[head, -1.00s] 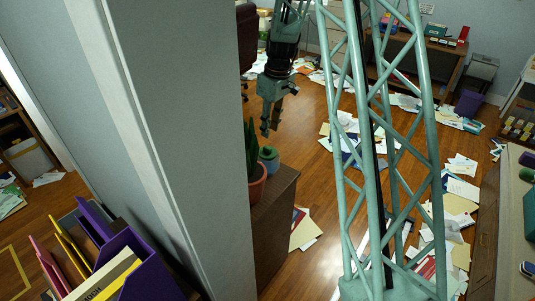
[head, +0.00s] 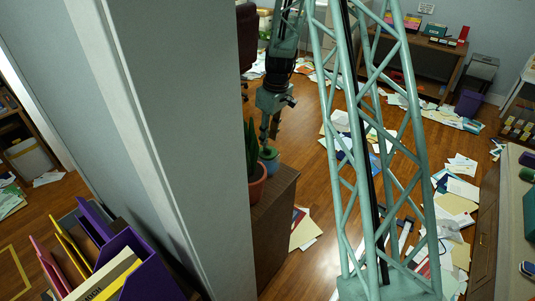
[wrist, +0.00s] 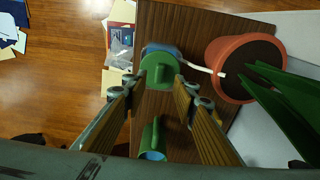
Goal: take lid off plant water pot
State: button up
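The plant water pot is small and blue. It stands on the brown wooden cabinet beside the potted plant, in the head view (head: 270,155) and at the upper middle of the wrist view (wrist: 166,48). Its round green lid (wrist: 156,67) has a raised green knob and sits on top of the pot. A pale spout reaches from the pot toward the plant. My gripper (wrist: 160,84) is open, with its fingertips on either side of the lid and nothing visibly held. In the head view my gripper (head: 268,145) points down just over the pot. Finger contact cannot be told.
A terracotta pot (wrist: 229,87) with long green leaves stands close to the right in the wrist view. A green cylindrical object with a blue end (wrist: 152,138) is between my fingers' bases. The cabinet top (wrist: 195,20) is otherwise fairly clear. Papers litter the floor.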

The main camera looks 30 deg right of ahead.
aim_at(268, 148)
jog(key=shift+w+f, duration=0.15)
jog(key=shift+f, duration=1.15)
jog(key=shift+w+f, duration=0.15)
jog(key=shift+f, duration=1.1)
jog(key=shift+c, duration=0.2)
jog(key=c, duration=0.7)
